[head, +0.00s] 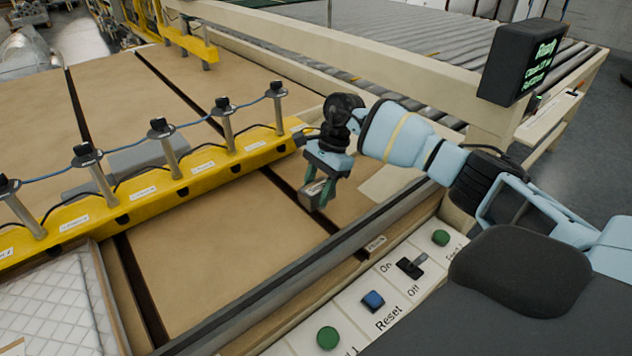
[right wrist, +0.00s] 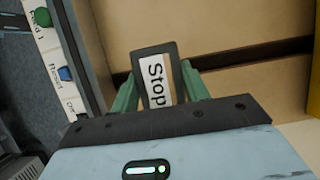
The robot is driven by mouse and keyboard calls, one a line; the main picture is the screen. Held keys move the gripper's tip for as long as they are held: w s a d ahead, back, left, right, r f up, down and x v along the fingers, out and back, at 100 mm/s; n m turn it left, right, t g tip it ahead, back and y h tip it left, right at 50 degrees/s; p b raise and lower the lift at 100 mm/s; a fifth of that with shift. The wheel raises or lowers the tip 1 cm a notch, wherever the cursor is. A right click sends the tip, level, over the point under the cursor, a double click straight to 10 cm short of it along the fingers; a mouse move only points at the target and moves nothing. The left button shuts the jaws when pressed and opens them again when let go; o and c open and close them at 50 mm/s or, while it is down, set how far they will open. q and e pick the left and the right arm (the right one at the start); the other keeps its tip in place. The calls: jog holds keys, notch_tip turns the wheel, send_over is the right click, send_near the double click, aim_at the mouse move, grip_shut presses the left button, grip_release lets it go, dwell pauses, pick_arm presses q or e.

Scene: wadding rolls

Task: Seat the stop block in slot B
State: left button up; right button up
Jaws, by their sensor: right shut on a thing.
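The stop block (head: 313,193) is a small dark grey piece. In the right wrist view its white "Stop" label faces the camera (right wrist: 158,82). My right gripper (head: 324,186) is shut on it, with green fingers (right wrist: 160,92) on both sides. A dark slot (head: 345,238) in the tan board runs behind and below the block in the head view; it also shows in the wrist view (right wrist: 235,57). I cannot tell the gap between block and slot. A small label (head: 375,243) at this slot's near end is too small to read. My left gripper is not in view.
A yellow bar (head: 200,168) with several posts and a blue cable crosses the board to the left. A dark rail (head: 290,285) and a panel with a blue Reset button (head: 372,301) and a switch (head: 410,267) lie in front. A screen (head: 522,62) stands at right.

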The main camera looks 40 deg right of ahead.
jog(key=shift+f, duration=0.8)
jog(key=shift+f+b, duration=0.55)
jog(key=shift+f, duration=0.2)
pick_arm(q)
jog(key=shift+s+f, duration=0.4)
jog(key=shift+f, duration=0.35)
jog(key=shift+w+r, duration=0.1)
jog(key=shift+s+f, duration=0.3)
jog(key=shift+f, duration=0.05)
pick_arm(e)
jog(key=shift+f, duration=0.1)
